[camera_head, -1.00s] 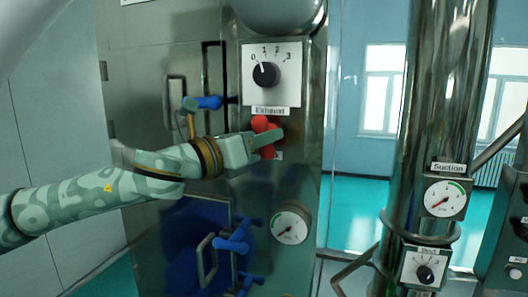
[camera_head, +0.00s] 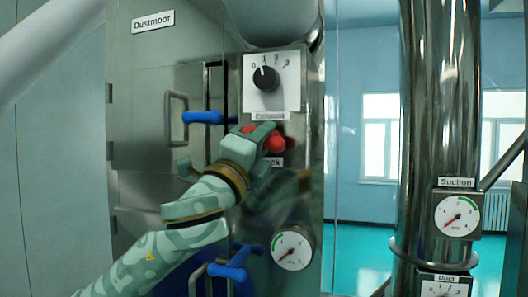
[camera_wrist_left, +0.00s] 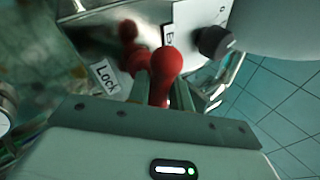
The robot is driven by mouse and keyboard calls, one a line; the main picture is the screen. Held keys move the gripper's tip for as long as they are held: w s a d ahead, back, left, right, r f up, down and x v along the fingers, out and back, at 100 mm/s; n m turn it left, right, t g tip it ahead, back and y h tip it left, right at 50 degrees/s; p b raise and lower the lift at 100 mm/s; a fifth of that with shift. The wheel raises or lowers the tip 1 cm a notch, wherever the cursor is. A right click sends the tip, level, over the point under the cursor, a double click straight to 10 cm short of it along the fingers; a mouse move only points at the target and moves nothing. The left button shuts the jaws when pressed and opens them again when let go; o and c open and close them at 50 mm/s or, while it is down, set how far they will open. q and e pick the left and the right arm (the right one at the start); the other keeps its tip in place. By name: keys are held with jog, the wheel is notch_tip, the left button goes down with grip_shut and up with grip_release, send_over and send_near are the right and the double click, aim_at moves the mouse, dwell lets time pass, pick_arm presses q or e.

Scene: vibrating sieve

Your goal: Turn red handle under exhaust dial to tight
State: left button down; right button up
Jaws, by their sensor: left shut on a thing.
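The red handle (camera_head: 277,144) sits on the metal panel below the exhaust dial (camera_head: 265,78) and its "Exhaust" label (camera_head: 270,115). My left gripper (camera_head: 266,135) is shut on the red handle, coming from the lower left, and hides its middle. In the left wrist view, the red handle (camera_wrist_left: 167,66) rises between the fingers of my left gripper (camera_wrist_left: 162,90), its rounded end toward the camera. A "Lock" label (camera_wrist_left: 105,78) lies beside it. The dial's pointer is near 0. My right gripper is not in view.
Blue handles sit on the cabinet doors, one left of the dial (camera_head: 203,117) and one below my arm (camera_head: 232,266). A round gauge (camera_head: 292,248) is below the red handle. The suction gauge (camera_head: 458,216) is on a pipe at the right.

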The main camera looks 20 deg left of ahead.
pick_arm(q)
jog(key=shift+f+n+t+y+b, duration=0.1)
jog(key=shift+n+t+y+b, duration=0.25)
jog(key=shift+n+y, duration=1.25)
jog(key=shift+n+t+y+b, duration=0.1)
jog(key=shift+n+t+y, duration=0.35)
jog(key=shift+n+y, duration=1.1)
jog(key=shift+n, duration=0.85)
jog(key=c, duration=1.3)
grip_release()
jog(key=b+v, duration=0.6)
jog(key=v, duration=1)
jog(key=shift+s+a, duration=0.15)
